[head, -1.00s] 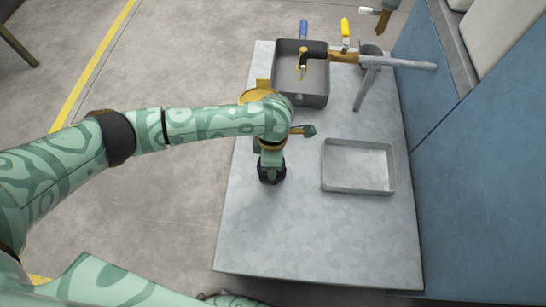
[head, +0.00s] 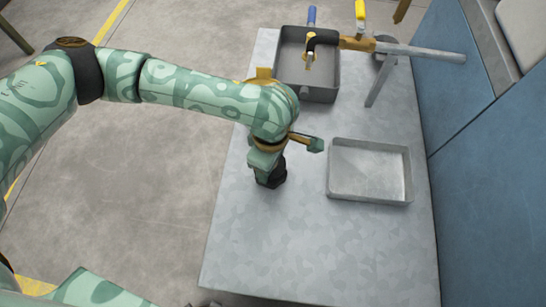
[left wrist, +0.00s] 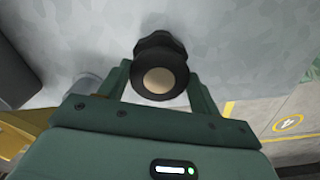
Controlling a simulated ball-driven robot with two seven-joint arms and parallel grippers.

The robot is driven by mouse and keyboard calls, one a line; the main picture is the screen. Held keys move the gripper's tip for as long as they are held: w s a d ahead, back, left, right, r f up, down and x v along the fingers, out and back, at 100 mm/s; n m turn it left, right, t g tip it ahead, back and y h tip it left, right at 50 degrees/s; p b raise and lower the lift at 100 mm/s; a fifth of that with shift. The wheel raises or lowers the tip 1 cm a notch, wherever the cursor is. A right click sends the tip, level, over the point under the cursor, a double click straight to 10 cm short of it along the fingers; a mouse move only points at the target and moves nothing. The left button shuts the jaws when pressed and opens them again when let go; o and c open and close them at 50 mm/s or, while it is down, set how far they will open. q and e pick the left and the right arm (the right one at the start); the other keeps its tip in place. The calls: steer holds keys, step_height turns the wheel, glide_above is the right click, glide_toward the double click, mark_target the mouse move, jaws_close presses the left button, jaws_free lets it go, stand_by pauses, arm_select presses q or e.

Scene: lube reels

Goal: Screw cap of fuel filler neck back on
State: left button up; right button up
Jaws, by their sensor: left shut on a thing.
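A black knobbed cap with a pale round face (left wrist: 159,80) sits between the two fingers of my left gripper (left wrist: 160,92) in the left wrist view. In the head view the black cap (head: 272,177) shows at the end of my left gripper (head: 266,160), over the left part of the metal table. My left gripper is shut on it. I cannot tell whether the cap touches the table. I cannot clearly make out the filler neck; a yellow part (head: 262,76) is mostly hidden behind my left arm. My right gripper is not in view.
The metal table (head: 310,250) is bare at the front. An empty shallow tray (head: 370,197) lies right of my gripper. A deeper grey pan (head: 322,93) stands at the back, under a brown-and-grey pipe (head: 420,52) with a yellow handle (head: 360,10). A blue cabinet (head: 490,140) borders the right side.

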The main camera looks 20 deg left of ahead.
arm_select(q)
steer(key=shift+d, duration=0.1)
steer(key=o, duration=1.4)
steer(key=shift+s, duration=0.1)
steer(key=shift+c, duration=0.2)
steer(key=shift+r, duration=0.1)
